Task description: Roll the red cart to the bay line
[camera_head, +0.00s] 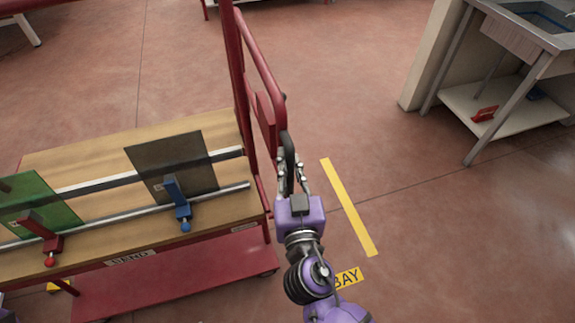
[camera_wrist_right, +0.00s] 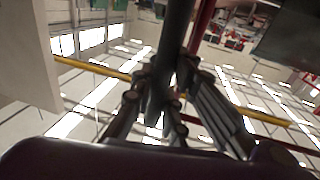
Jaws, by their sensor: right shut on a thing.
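The red cart (camera_head: 190,272) stands at the left in the head view, with a wooden top and a tall red handle frame (camera_head: 262,62) at its right end. My right gripper (camera_head: 292,176) is shut on the dark grip (camera_head: 287,152) of that frame. In the right wrist view its fingers (camera_wrist_right: 162,105) close around a dark bar (camera_wrist_right: 175,40). The yellow bay line (camera_head: 348,207) lies on the floor just right of the cart and gripper, with a gap of bare floor between. A yellow "BAY" label (camera_head: 347,278) is partly hidden by my right arm. My left gripper is out of view.
On the cart top are a green pane (camera_head: 50,205), a dark pane (camera_head: 150,160), metal rails, a red clamp (camera_head: 42,232) and a blue clamp (camera_head: 178,198). A sink bench (camera_head: 520,45) with a lower shelf stands upper right. Floor right of the line is clear.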

